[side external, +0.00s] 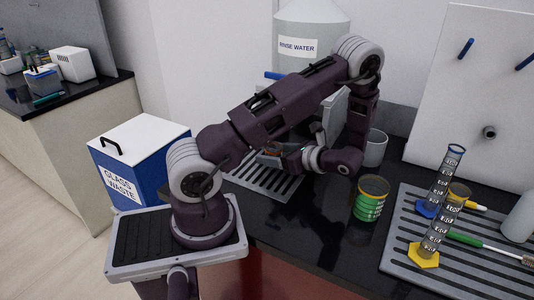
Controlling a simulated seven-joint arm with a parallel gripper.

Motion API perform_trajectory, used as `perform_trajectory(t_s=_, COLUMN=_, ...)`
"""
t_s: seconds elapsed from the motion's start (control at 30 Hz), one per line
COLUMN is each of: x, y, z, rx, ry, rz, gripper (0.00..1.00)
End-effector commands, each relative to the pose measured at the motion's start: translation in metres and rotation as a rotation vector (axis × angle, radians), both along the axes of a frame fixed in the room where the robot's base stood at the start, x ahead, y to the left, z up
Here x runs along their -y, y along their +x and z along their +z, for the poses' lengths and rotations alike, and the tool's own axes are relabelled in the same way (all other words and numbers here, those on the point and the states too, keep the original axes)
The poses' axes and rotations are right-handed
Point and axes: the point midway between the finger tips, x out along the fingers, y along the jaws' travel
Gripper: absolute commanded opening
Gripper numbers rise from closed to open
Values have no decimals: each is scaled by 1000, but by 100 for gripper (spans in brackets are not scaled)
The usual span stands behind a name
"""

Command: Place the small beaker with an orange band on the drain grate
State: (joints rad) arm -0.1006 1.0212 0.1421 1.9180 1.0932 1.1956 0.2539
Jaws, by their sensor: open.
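The drain grate (281,187) is a slotted metal plate set in the black counter, partly hidden behind my arm. My gripper (276,155) reaches leftward, low over the far part of the grate. A small orange-brown patch (271,149) shows at its fingers. It may be the small beaker with the orange band, but it is mostly hidden, and I cannot tell whether it rests on the grate. My gripper is open; the gap between its fingers is hard to make out.
A green-banded container (369,200) stands right of the grate, with a pale cup (375,148) behind it. A slotted grey tray (400,253) at right holds two graduated cylinders and a brush. A rinse water tank (310,22) stands behind; a glass waste bin (140,160) is left.

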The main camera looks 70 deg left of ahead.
Motion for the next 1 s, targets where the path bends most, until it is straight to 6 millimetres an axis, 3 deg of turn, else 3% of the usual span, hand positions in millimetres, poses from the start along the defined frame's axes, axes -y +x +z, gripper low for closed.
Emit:
perform_trajectory(t_s=0.2, x=47, y=30, z=20, rx=3, ry=0, rz=-3, gripper=68)
perform_trajectory(t_s=0.43, x=71, y=42, z=33, rx=17, ry=-7, rz=6, gripper=68)
perform_trajectory(t_s=0.5, x=79, y=40, z=44, rx=78, ry=-32, rz=37, gripper=68)
perform_trajectory(t_s=0.67, x=122, y=21, z=95, rx=419, ry=-179, rz=198, gripper=68)
perform_trajectory(t_s=0.9, x=213, y=-28, z=168, rx=1051, ry=-509, rz=497, gripper=68)
perform_trajectory(t_s=1.0, x=246, y=-47, z=189, rx=1281, ry=-658, rz=608, gripper=68)
